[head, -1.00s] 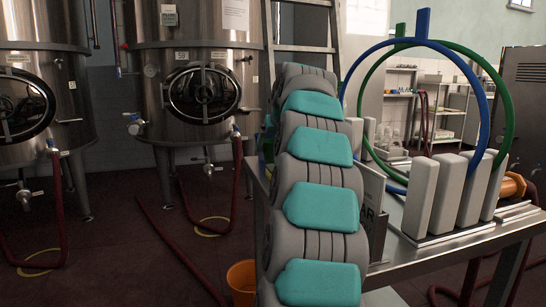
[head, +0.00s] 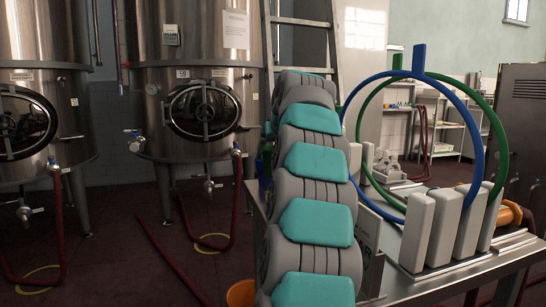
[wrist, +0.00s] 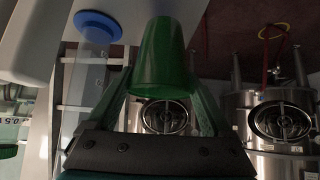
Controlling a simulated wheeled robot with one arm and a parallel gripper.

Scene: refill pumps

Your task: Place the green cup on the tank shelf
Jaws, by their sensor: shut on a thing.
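The green cup (wrist: 163,60) is in the wrist view, between the two fingers of my gripper (wrist: 162,82). The fingers are shut on its sides. The wrist picture is upside down: the tanks' legs point up in it. In the head view my own arm stands in front and hides most of the gripper and cup. I cannot tell which surface is the tank shelf; large steel tanks (head: 190,75) with round hatches stand at the back left.
A steel bench (head: 430,285) at right carries upright grey blocks with a blue ring (head: 482,130) and a green ring (head: 505,150). A clear cylinder with a blue base (wrist: 97,22) is close to the gripper. Red hoses and an orange bucket (head: 241,293) are on the floor.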

